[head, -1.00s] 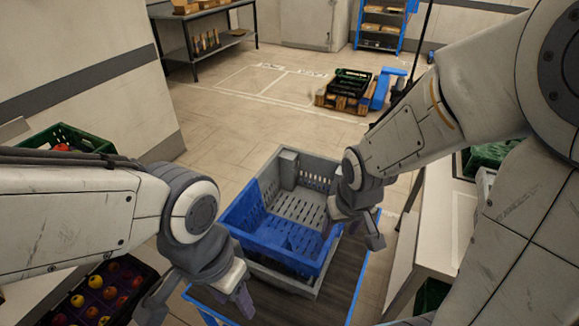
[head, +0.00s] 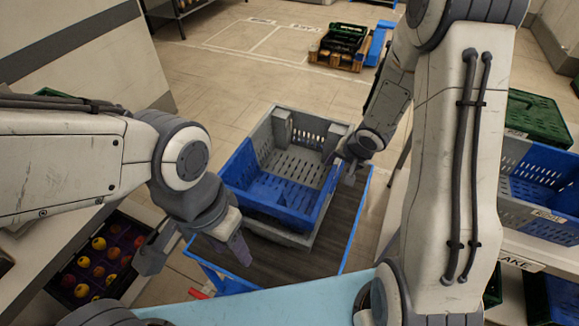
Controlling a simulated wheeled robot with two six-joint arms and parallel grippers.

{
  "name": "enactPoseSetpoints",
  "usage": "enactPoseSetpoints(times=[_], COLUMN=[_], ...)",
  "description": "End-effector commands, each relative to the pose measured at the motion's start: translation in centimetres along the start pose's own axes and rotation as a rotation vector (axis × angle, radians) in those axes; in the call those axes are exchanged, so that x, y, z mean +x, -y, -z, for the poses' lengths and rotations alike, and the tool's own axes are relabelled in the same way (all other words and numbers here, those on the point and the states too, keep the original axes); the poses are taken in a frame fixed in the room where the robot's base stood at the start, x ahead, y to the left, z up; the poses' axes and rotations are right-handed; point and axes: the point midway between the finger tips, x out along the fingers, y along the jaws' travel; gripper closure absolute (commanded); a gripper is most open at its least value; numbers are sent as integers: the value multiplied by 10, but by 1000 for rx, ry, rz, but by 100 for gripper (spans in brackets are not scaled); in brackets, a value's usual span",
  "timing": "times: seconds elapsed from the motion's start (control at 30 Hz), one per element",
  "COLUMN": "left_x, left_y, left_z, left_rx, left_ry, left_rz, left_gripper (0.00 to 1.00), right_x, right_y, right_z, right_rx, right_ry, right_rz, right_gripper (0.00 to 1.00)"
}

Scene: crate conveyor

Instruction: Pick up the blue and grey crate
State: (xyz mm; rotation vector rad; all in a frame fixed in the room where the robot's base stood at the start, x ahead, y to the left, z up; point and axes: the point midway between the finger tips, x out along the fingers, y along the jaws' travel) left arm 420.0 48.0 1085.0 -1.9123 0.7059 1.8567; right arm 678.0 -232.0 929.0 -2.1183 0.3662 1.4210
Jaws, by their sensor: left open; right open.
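The blue and grey crate (head: 262,207) stands upright and empty on a dark conveyor (head: 284,262) with blue side rails. Its near left part is blue and its far and right parts are grey. My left gripper (head: 197,257) is open, in front of the crate's near left side and apart from it. My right gripper (head: 345,170) is open at the crate's right side, close to the grey wall. I cannot tell whether it touches the crate. My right forearm and wrist hide a little of what lies behind them.
A dark crate of apples (head: 97,255) is at lower left. On the right, a shelf holds another blue and grey crate (head: 541,178) and a green crate (head: 537,117). A pallet with dark crates (head: 341,45) stands on the floor behind. The floor beyond the conveyor is clear.

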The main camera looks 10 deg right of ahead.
Motion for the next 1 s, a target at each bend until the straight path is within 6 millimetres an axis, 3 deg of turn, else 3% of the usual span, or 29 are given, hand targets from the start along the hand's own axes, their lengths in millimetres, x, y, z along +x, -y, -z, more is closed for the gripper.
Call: enactPoseSetpoints(times=[0.03,0.27,0.53,0.8,0.83,0.9,1.0], left_x=[11,20,45,45,45,45,45], left_y=[1,1,3,3,3,3,3], left_z=[-1,-1,-2,-2,-2,-2,-2], left_rx=[0,0,0,0,0,0,0], left_ry=[0,0,0,0,0,0,0], left_rz=[0,0,0,0,0,0,0], left_gripper=[50,50,50,50,50,50,50], right_x=[14,30,71,73,73,73,73], right_y=[-2,0,2,3,3,3,3], right_z=[-2,-1,-1,2,2,2,1], right_rx=[-2,-2,-2,-1,-1,-1,-1], right_ry=[1,0,1,-1,-1,-1,-1], right_rz=[-1,-2,-3,-2,-2,-2,-2], right_gripper=[38,38,38,38,42,68,100])
